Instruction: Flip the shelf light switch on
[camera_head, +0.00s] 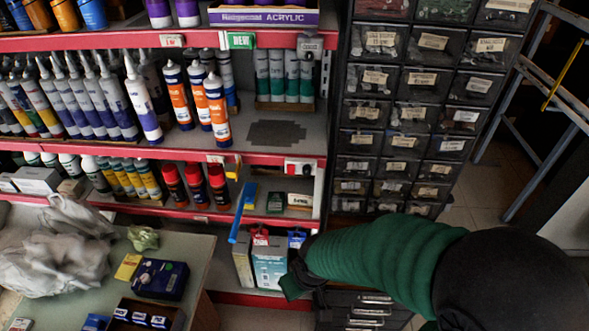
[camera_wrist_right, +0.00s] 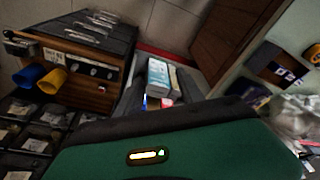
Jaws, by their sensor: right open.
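A small white plate with a red part (camera_head: 299,167), which looks like the shelf light switch, sits at the right end of a red shelf edge, beside the drawer cabinet. Its on or off position is too small to tell. My right arm comes in from the right in a green sleeve. My right gripper (camera_head: 294,284) is dark, open and low in front of the bottom shelf, below the switch and apart from it. The arm partly hides its fingers. My left gripper is not in view.
Shelves hold tubes and cans, with orange tubes (camera_head: 216,110) and red-capped cans (camera_head: 218,187). A blue stick (camera_head: 241,213) hangs before the shelf. Boxes (camera_head: 270,264) stand beside my gripper. A drawer cabinet (camera_head: 410,110) rises right of the shelves. A table (camera_head: 190,247) is at lower left.

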